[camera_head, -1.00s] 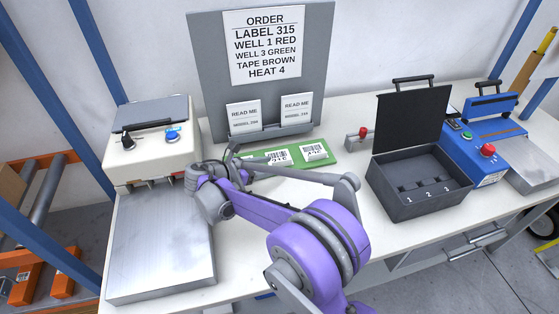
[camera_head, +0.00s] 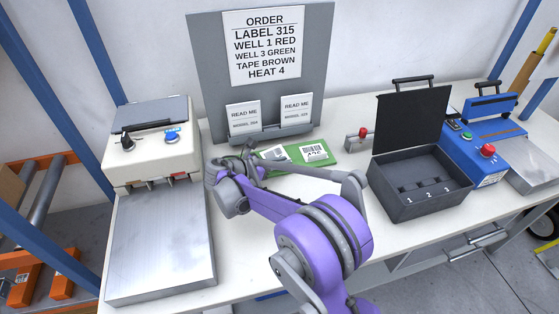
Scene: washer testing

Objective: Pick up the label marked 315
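A green mat (camera_head: 328,158) lies on the bench below the order board, with white barcode labels on it. The right label (camera_head: 314,152) shows fully; its printed number is too small to read surely. Another label (camera_head: 273,153), left of it, is partly hidden by my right gripper. My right gripper (camera_head: 256,161) is at the left end of the mat, beside the partly hidden label. Its fingers are small and partly covered by my wrist, so I cannot tell whether they are open or touching a label. My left gripper is not in view.
The order board (camera_head: 318,60) reads LABEL 315 and holds two READ ME cards. A white machine with a metal plate (camera_head: 160,245) stands at left. An open black case (camera_head: 418,190), a red-knobbed device (camera_head: 359,138) and a blue machine (camera_head: 480,140) stand at right.

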